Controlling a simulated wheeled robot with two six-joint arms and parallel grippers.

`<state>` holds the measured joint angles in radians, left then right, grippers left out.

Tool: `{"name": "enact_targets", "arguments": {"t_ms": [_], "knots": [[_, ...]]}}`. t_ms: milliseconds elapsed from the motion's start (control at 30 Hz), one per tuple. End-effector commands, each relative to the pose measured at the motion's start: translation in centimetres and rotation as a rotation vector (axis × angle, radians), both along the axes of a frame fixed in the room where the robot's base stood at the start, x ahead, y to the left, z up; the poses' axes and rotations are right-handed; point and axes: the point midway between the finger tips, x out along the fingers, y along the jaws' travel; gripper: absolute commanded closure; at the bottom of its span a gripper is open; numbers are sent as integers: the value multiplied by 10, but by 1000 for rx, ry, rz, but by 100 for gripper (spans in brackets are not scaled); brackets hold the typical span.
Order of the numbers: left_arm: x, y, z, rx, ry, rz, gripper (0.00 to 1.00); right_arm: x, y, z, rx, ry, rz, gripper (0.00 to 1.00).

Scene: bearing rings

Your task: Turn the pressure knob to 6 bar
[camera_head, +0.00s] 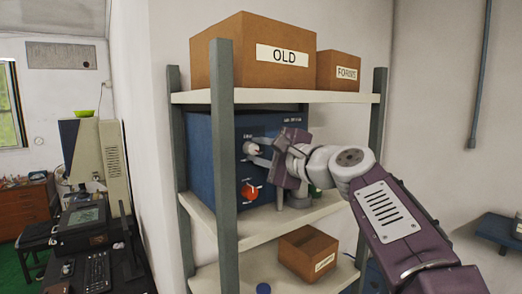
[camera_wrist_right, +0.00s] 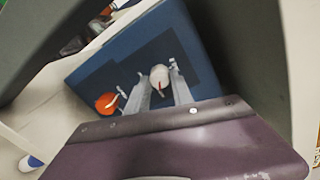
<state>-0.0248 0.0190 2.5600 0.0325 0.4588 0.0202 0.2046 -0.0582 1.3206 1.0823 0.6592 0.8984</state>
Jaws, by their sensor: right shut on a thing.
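A blue machine box (camera_head: 201,150) stands on the middle shelf. On its front panel is a pale round knob (camera_head: 251,149), seen with a red pointer mark in the right wrist view (camera_wrist_right: 160,76). My right gripper (camera_head: 257,153) is at the panel, its two grey fingers on either side of this knob and shut on it. The fingers partly cover the knob. An orange-red knob (camera_head: 250,191) with a white mark sits below it, apart from the fingers. The scale marks are too small to read. My left gripper is not in view.
A grey-post shelf (camera_head: 224,160) frames the machine. An open box (camera_head: 308,252) is on the lower shelf. A desk with a keyboard (camera_head: 97,271) stands left.

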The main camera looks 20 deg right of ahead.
Motion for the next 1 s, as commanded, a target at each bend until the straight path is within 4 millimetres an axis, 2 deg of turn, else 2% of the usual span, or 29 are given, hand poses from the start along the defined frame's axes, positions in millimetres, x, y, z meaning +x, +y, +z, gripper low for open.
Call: {"name": "enact_targets", "arguments": {"t_ms": [500, 533, 600, 867, 1000], "knots": [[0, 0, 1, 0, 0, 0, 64, -1, 0, 5, 21, -4, -2, 100], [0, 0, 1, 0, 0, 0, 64, -1, 0, 5, 20, -4, -2, 67], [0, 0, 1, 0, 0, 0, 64, -1, 0, 5, 19, -3, -2, 50], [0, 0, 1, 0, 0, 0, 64, -1, 0, 2, 17, 0, -1, 50], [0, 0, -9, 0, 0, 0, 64, -13, -6, 0, 16, -4, -5, 50]]}}
